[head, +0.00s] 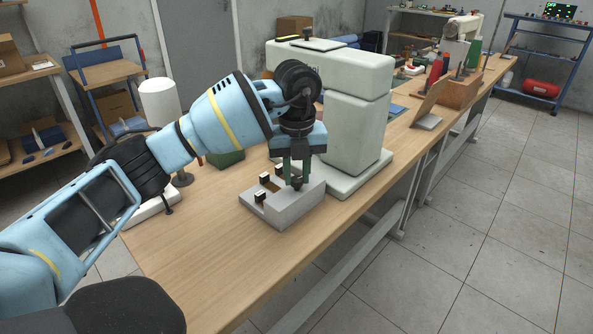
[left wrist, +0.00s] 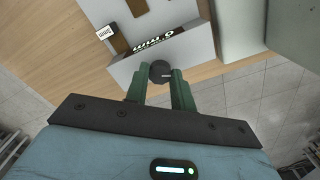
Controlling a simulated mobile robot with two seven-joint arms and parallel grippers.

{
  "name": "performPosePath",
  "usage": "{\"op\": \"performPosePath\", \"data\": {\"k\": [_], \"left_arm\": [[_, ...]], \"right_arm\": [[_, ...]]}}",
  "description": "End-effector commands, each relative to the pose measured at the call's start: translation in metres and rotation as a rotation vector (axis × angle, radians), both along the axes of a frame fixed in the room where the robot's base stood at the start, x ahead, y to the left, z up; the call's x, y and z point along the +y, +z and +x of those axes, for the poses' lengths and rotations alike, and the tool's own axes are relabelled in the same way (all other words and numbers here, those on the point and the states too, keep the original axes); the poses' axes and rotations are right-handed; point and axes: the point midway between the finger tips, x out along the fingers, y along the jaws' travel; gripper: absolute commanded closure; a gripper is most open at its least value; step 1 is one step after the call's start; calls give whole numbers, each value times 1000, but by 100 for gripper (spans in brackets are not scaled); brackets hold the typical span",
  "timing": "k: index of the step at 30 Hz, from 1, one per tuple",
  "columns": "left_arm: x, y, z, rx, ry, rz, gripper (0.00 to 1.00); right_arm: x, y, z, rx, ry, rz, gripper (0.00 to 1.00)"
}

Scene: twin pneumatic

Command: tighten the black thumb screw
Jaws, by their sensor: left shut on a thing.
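My left gripper (head: 297,174) reaches down from the left arm to the near right side of a light grey fixture block (head: 285,211) on the bench. In the left wrist view, the round dark screw head (left wrist: 159,71) with a pale mark sits between the fingertips, at the edge of the fixture (left wrist: 190,47). I cannot tell how deep the screw sits. My right gripper is not in view.
A large pale green machine (head: 355,130) stands right behind the fixture, close to my left arm. A white cylindrical lamp (head: 160,102) stands at the left. Small black-and-white blocks (head: 260,197) sit on the fixture. The wooden bench top (head: 215,265) in front is clear.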

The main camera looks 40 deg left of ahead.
Motion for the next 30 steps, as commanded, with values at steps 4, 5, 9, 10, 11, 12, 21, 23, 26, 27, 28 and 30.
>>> {"op": "performPosePath", "data": {"k": [4,5,9,10,11,12,21,23,26,27,28,30], "left_arm": [[0,2,0,2,-66,1,98],[0,2,0,2,-85,1,98],[0,4,0,1,-192,1,98],[0,4,0,2,-218,1,98],[0,4,0,1,-245,1,98],[0,4,0,-1,-283,1,98],[0,4,0,0,-569,0,98],[0,4,0,0,-626,0,98],[0,4,0,0,-721,1,98],[0,3,0,0,-757,1,98],[0,3,0,0,-785,1,98],[0,3,0,-1,-847,1,98]], "right_arm": [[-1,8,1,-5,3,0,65],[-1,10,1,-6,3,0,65],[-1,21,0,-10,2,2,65],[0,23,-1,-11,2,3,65],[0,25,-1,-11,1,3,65],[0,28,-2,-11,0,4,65],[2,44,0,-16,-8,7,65],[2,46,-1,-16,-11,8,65],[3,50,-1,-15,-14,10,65],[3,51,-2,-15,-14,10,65],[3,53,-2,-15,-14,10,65],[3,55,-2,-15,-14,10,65]]}}
